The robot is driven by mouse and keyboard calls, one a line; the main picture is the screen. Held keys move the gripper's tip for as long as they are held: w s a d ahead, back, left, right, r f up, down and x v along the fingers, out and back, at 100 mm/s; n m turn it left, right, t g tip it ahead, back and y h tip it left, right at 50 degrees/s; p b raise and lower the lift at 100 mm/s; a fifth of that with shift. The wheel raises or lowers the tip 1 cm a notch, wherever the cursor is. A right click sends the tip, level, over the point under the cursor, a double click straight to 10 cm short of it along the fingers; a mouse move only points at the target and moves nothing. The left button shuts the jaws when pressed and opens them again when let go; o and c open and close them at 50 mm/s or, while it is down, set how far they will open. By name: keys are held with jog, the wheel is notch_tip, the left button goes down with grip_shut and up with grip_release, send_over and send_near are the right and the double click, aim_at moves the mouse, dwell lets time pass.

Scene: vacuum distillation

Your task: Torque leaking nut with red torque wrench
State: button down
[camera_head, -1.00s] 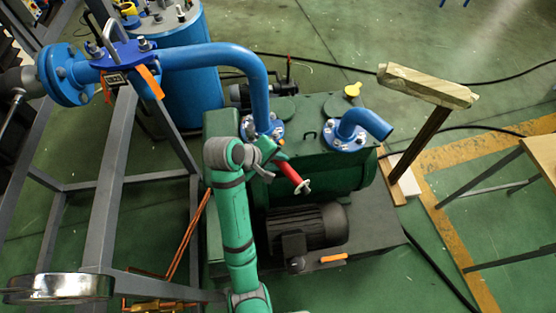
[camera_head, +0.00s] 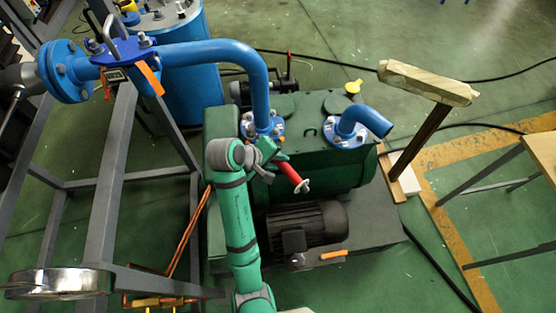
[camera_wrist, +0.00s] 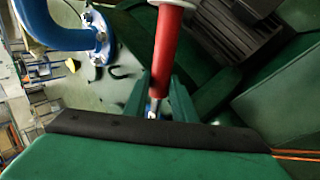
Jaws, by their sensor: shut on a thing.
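The red torque wrench (camera_head: 288,172) is in my gripper (camera_head: 268,155), just in front of the left blue flange (camera_head: 264,125) on the green pump. In the wrist view the red handle (camera_wrist: 167,45) points up and away from between my green fingers (camera_wrist: 158,105), which are shut around its lower metal part. The flange has several bolts and nuts around its rim. My arm hides part of the flange and the wrench's head, so I cannot tell whether the wrench touches a nut. Which nut leaks is not visible.
A second blue flange with an elbow pipe (camera_head: 350,130) stands to the right; it also shows in the wrist view (camera_wrist: 98,38). A black motor (camera_head: 305,225) sits below. A grey frame (camera_head: 110,190) stands left. A wooden post (camera_head: 425,140) stands right.

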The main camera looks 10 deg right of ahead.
jog(key=shift+f, duration=0.4)
dwell(0.4)
jog(key=shift+w+d+f+n+t+y, duration=0.1)
jog(key=shift+w+d+n+t+y, duration=0.5)
jog(key=shift+w+d+n, duration=0.8)
jog(key=shift+w+d+r+n+t+y, duration=0.1)
jog(key=shift+w+d+n+t+y, duration=0.45)
jog(key=shift+w+d+n, duration=0.85)
jog(key=shift+w+d+f+n+t+y, duration=0.1)
jog(key=shift+w+d+n+t+y, duration=0.5)
jog(key=shift+w+d+n, duration=0.8)
jog(key=shift+w+d+n+y, duration=0.4)
jog(key=shift+w+y, duration=0.05)
jog(key=shift+w, duration=0.25)
jog(key=shift+w+d+n+y, duration=0.35)
jog(key=shift+w+n+y, duration=0.05)
jog(key=shift+w, duration=0.3)
jog(key=shift+w+d+n+y, duration=0.15)
jog(key=shift+w+n+y, duration=0.25)
jog(key=shift+w+n, duration=0.45)
jog(key=shift+w+d+n+y, duration=0.15)
jog(key=shift+w+n+y, duration=0.3)
jog(key=shift+w, duration=0.65)
jog(key=shift+s, duration=0.15)
